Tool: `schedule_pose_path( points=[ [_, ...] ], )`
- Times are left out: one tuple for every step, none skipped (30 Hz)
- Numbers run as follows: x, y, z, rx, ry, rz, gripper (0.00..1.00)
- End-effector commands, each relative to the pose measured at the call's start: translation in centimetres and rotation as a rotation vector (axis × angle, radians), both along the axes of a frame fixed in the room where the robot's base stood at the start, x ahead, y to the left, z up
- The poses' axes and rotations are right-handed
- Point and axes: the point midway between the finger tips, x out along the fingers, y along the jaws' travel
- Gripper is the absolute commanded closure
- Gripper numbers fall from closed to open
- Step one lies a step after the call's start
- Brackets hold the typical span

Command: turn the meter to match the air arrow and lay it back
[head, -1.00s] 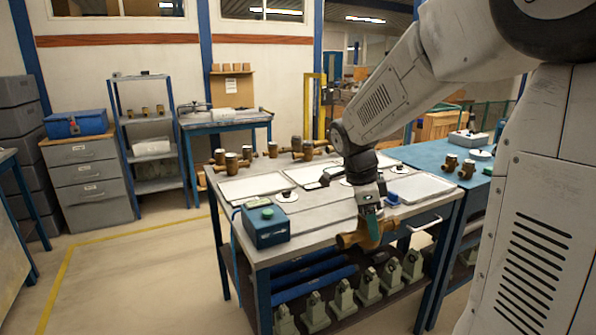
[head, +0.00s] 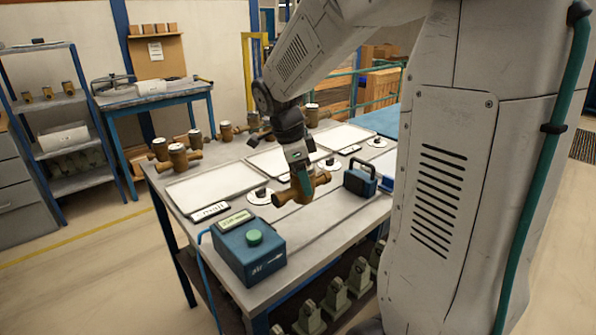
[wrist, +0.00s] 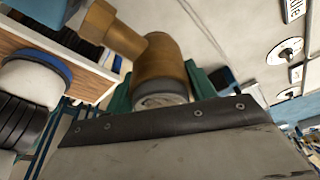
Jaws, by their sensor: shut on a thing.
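My gripper (head: 303,187) is shut on a brass meter (head: 286,197), which has a round body and pipe stubs at its sides. In the head view it is over the front middle of the bench, with its pipe slanting from lower left to upper right. I cannot tell whether it touches the bench. In the wrist view the meter's body (wrist: 160,68) sits between the green fingers, with one stub toward the upper left. A blue box (head: 245,258) with a green button and a display stands at the bench's near left corner. Its front bears "air" and a white arrow pointing right.
White trays (head: 212,188) lie along the bench (head: 310,225), with round white discs and label plates before them. Several other brass meters (head: 179,157) stand at the back. A dark blue handled box (head: 359,178) is right of the held meter. Grey-green fixtures fill the shelf below.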

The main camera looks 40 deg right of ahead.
Motion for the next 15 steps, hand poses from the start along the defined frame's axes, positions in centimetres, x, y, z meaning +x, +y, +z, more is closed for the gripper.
schedule_pose_path(
  points=[
    [0.0,0.0,-0.3,0.0,0.001,0.0,0.92],
    [0.0,0.0,-0.5,0.0,0.001,0.0,0.92],
    [0.0,0.0,-0.8,0.0,0.001,0.0,0.92],
    [0.0,-0.1,-1.0,0.0,0.001,-0.001,0.92],
    [0.0,-0.1,-1.3,0.0,0.0,-0.002,0.92],
    [0.0,-0.1,-1.6,0.0,0.0,-0.002,0.92],
    [-0.1,-0.1,-1.9,0.0,0.001,-0.003,0.92],
    [-0.1,-0.2,-2.1,0.0,0.001,-0.003,0.92],
    [-0.1,-0.2,-2.5,0.001,0.001,-0.003,0.92],
    [-0.1,-0.2,-2.7,0.0,0.001,-0.004,0.92],
    [-0.1,-0.2,-3.0,0.0,0.001,-0.004,0.92],
    [-0.1,-0.3,-3.2,0.0,0.001,-0.004,0.92],
    [-0.1,-0.3,-3.4,0.0,0.001,-0.004,0.92],
    [0.0,-0.3,-3.6,-0.001,0.0,-0.004,0.92],
    [0.0,-0.3,-3.8,-0.001,-0.001,-0.004,0.92]
  ],
)
